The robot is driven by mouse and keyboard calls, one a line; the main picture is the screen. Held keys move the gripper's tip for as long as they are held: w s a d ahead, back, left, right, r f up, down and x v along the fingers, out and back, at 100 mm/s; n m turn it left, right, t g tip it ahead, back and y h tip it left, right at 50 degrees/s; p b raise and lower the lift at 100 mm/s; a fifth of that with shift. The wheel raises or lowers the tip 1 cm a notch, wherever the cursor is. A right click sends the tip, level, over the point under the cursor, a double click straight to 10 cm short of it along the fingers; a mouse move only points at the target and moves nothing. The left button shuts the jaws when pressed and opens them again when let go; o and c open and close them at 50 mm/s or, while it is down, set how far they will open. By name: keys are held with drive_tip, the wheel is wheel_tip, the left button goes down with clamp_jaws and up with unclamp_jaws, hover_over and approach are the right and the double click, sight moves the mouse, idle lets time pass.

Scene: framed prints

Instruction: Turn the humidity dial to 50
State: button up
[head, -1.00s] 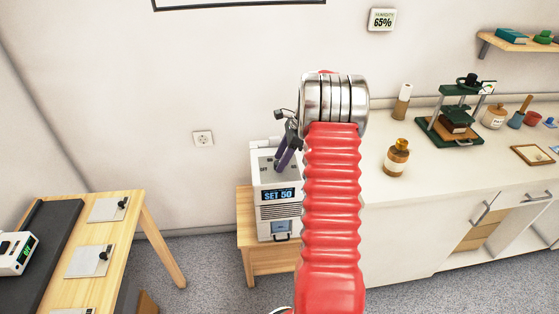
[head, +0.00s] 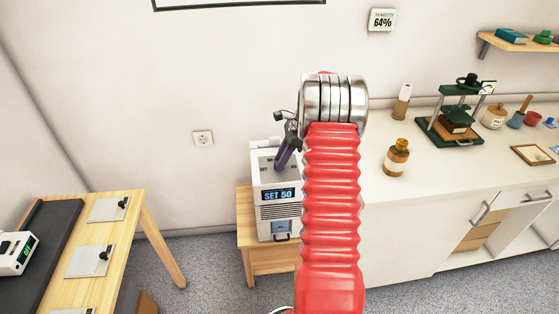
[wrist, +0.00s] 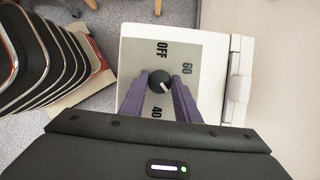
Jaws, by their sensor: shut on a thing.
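The white dehumidifier (head: 262,205) stands on a low wooden stand, and its blue display (head: 279,195) reads SET 50. In the wrist view the dark round humidity dial (wrist: 159,81) sits on a grey panel (wrist: 186,50) marked OFF, 60 and 40. My gripper (wrist: 160,92) has its two purple fingers on either side of the dial and is shut on it. In the head view my gripper (head: 284,162) reaches down to the top of the unit; the dial is hidden there. A wall humidity display (head: 382,20) reads 64%.
A wooden table (head: 133,207) with flat plates and a dark belt stands at the left. A white counter (head: 420,185) at the right holds a brown bottle (head: 396,158) and a green press (head: 450,128). A socket (head: 203,138) is on the wall. Open floor lies between table and stand.

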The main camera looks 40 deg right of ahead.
drive_tip(key=shift+w+d+r+n+g+y, duration=0.15)
drive_tip(key=shift+n+g, duration=0.15)
drive_tip(key=shift+n, duration=0.6)
drive_tip(key=shift+w+d+n+g+y, duration=0.15)
drive_tip(key=shift+n+g, duration=0.15)
drive_tip(key=shift+n, duration=0.6)
drive_tip(key=o, duration=1)
drive_tip(key=shift+s+a, duration=0.1)
drive_tip(key=shift+a, duration=0.05)
drive_tip(key=v, duration=1.3)
drive_tip(key=shift+r, duration=0.25)
